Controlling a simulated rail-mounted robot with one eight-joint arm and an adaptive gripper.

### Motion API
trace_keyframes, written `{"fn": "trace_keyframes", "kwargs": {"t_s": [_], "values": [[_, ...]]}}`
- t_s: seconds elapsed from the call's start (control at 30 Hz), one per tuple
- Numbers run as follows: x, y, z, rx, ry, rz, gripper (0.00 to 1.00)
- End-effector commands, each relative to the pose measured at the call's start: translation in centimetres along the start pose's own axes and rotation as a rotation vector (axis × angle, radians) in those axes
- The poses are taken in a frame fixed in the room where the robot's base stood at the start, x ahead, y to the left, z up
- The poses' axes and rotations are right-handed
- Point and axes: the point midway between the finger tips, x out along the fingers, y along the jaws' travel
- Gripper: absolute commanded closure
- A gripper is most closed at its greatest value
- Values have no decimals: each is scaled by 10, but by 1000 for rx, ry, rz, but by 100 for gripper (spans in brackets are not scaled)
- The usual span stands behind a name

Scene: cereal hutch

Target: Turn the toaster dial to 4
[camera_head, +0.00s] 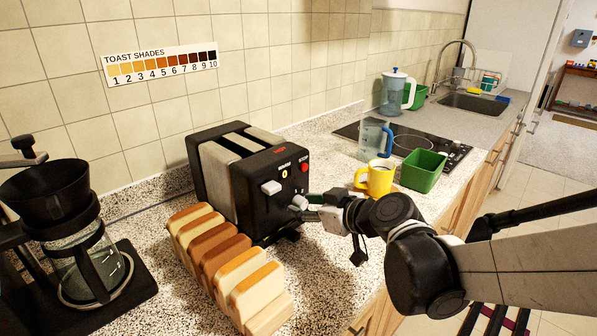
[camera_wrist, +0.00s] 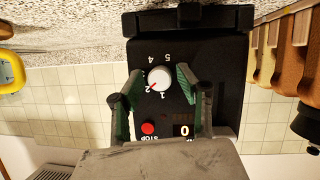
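The black toaster (camera_head: 240,205) stands on the counter, its front panel facing my gripper. Its white dial (camera_wrist: 160,78) shows in the wrist view, which is upside down. The dial's red mark points at about the 2; the 4 is on the other side. The dial also shows in the head view (camera_head: 299,202). My gripper (camera_wrist: 161,82) is open, with a green-padded finger on each side of the dial. Gaps seem to show between pads and dial; I cannot tell whether either touches. The red stop button (camera_wrist: 148,128) and a display reading 0 (camera_wrist: 185,130) are between the fingers.
Several bread slices (camera_head: 228,262) stand in a row before the toaster. A coffee maker (camera_head: 75,240) is at left. A yellow mug (camera_head: 379,178), a green container (camera_head: 424,171) and a clear blue-handled pitcher (camera_head: 372,138) are right of the toaster. A toast shade chart (camera_head: 160,66) is on the wall.

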Motion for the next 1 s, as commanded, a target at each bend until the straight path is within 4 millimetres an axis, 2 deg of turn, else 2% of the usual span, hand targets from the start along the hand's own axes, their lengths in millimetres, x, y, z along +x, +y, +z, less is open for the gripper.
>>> {"fn": "trace_keyframes", "kwargs": {"t_s": [0.03,0.23,0.63,1.0], "values": [[0,0,0,0,0,0,74],[0,0,0,0,0,0,100],[0,1,0,68,-3,-27,100],[0,3,1,337,-14,-139,100]]}}
